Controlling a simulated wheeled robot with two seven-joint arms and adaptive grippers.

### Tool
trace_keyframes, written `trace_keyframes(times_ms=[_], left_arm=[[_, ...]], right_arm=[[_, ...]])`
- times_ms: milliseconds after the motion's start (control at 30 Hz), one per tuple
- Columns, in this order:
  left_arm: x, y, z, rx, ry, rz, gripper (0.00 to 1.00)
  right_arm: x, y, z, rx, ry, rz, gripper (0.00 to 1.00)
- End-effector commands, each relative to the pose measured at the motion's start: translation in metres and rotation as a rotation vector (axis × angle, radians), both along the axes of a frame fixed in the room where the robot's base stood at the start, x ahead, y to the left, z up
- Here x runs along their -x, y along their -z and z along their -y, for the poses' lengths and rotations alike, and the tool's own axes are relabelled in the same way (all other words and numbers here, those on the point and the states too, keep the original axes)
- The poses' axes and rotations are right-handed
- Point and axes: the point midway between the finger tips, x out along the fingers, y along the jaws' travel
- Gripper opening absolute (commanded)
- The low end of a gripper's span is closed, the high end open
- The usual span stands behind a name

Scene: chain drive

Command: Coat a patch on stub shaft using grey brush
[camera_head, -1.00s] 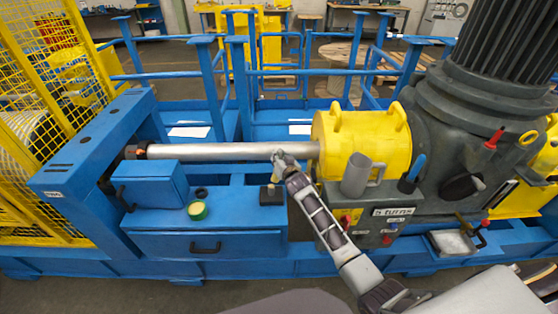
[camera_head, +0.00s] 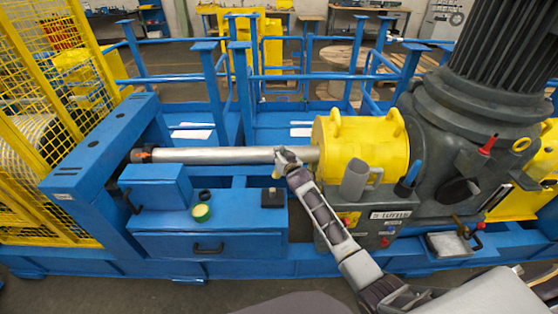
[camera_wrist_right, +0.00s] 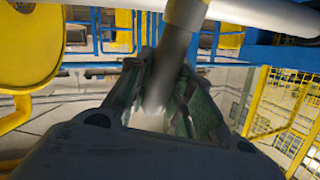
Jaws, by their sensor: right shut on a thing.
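The stub shaft (camera_head: 215,156) is a smooth silver bar running level from the blue frame at the left to the yellow housing. My right gripper (camera_head: 286,158) is at the near side of the shaft, close to the housing. In the right wrist view my right gripper (camera_wrist_right: 165,95) is shut on the grey brush (camera_wrist_right: 157,88), around its round grey handle. The brush's wider collar (camera_wrist_right: 187,12) reaches up to the shaft (camera_wrist_right: 270,14). The bristles are out of sight, so I cannot tell whether they touch it. My left gripper is not in view.
A yellow-green tin (camera_head: 201,213), a small black cup (camera_head: 204,195) and a black block (camera_head: 272,198) stand on the blue bench. A grey mug (camera_head: 355,177) and a blue-handled tool (camera_head: 413,170) are by the yellow housing (camera_head: 365,145). Blue rails (camera_head: 310,78) stand behind the shaft.

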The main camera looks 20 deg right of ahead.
Motion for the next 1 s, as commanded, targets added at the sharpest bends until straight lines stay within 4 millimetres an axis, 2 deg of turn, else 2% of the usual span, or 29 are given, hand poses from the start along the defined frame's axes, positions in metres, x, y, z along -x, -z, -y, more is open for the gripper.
trace_keyframes(times_ms=[1000], left_arm=[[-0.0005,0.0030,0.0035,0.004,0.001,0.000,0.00]], right_arm=[[0.0000,0.0067,0.0000,0.000,-0.001,0.001,0.00]])
